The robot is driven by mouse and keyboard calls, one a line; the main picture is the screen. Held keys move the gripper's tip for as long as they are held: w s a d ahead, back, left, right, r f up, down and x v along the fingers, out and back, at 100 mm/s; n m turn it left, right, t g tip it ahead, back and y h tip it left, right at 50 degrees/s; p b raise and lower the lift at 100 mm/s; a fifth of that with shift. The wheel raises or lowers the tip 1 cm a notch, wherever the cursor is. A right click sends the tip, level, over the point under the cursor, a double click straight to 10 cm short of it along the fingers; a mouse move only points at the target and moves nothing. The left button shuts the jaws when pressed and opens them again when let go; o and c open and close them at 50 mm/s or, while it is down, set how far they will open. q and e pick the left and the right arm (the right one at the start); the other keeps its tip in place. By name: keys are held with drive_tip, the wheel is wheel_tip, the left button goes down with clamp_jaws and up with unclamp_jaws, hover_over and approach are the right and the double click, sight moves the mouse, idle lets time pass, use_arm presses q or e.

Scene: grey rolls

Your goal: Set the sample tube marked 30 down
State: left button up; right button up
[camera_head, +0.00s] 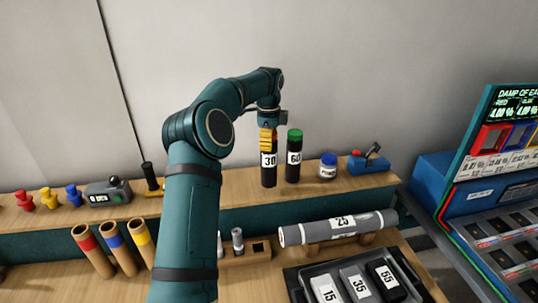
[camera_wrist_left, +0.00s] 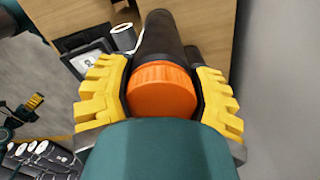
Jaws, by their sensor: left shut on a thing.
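The sample tube marked 30 (camera_head: 269,170) is black with a white label and hangs upright below my left gripper (camera_head: 268,138). My left gripper is shut on its top end. In the left wrist view, the yellow fingers of the gripper (camera_wrist_left: 160,98) sit on both sides of the tube's orange cap (camera_wrist_left: 160,88). The tube's lower end is at the upper shelf (camera_head: 225,195); I cannot tell whether it touches. A black tube marked 60 (camera_head: 293,160) with a green cap stands just to its right. My right gripper is not in view.
A white jar with a blue lid (camera_head: 328,166) and a blue device (camera_head: 368,160) stand farther right on the shelf. A grey roll marked 23 (camera_head: 338,227) and a dark tray (camera_head: 296,284) with numbered blocks lie below. Coloured knobs (camera_head: 48,198) stand at left.

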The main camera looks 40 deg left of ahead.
use_arm(q)
drive_tip(key=shift+f, duration=1.9)
drive_tip(key=o, duration=1.3)
wheel_tip(320, 180, up, 12)
drive_tip(key=shift+r+p, duration=0.15)
drive_tip(key=shift+p, duration=0.7)
